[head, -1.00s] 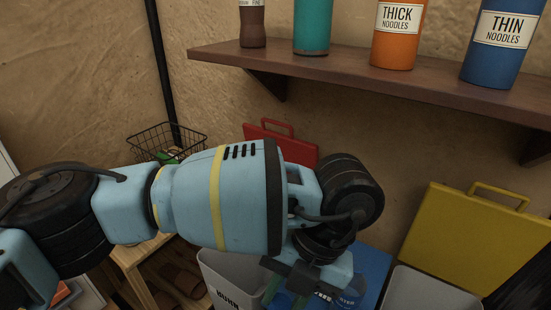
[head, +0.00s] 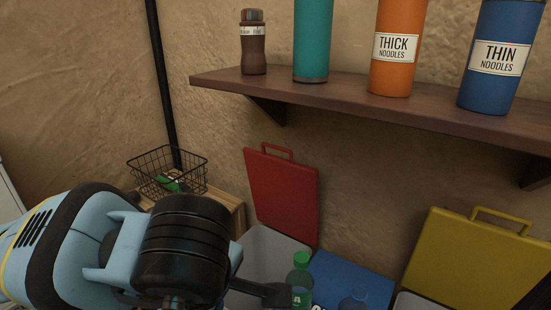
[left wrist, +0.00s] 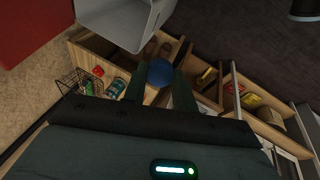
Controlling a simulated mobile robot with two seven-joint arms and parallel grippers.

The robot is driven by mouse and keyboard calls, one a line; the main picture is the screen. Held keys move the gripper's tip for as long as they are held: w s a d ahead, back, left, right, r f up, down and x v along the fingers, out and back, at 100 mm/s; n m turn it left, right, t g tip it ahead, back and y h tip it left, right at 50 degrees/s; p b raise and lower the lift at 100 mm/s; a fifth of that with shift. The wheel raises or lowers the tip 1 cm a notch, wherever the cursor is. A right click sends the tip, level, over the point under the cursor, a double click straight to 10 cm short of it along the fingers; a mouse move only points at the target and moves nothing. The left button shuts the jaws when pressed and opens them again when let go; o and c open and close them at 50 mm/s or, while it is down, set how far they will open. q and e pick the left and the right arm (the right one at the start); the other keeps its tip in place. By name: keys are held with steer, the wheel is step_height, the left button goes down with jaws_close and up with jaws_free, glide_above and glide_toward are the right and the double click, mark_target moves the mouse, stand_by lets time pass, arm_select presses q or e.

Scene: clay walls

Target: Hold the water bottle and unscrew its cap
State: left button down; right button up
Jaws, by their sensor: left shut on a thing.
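My left gripper (left wrist: 160,86) shows in the left wrist view with its two dark fingers on either side of a blue round thing (left wrist: 160,72), seen end-on. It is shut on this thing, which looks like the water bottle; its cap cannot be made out. In the head view my left arm comes in from the lower left and hides most of the gripper. There a green-capped bottle (head: 300,276) stands by a grey bin, and the rounded top of a blue bottle (head: 355,299) shows at the bottom edge. My right gripper is not in view.
A wooden shelf (head: 350,106) holds a brown bottle (head: 253,50) and several tall canisters. Below are a wire basket (head: 166,170), a red lid (head: 283,197), a blue lid (head: 345,278) and a yellow lid (head: 470,262). The left wrist view shows wooden compartments (left wrist: 214,98) with small items.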

arm_select(q)
steer(key=s+a+r+m+g+h, duration=0.1)
steer(key=a+r+m+h, duration=0.15)
steer(key=a+m, duration=0.45)
steer(key=a+r+m+g+h, duration=0.1)
steer(key=a+m+g+h, duration=0.3)
steer(key=m, duration=0.6)
step_height(320, 180, up, 12)
steer(key=s+a+n+t+y+p, duration=0.1)
steer(key=s+n+t+y+p, duration=0.1)
steer(key=p, duration=1.8)
steer(key=shift+s+a+n+t, duration=0.15)
steer(key=shift+a+n+t, duration=0.05)
steer(key=shift+n+t, duration=0.4)
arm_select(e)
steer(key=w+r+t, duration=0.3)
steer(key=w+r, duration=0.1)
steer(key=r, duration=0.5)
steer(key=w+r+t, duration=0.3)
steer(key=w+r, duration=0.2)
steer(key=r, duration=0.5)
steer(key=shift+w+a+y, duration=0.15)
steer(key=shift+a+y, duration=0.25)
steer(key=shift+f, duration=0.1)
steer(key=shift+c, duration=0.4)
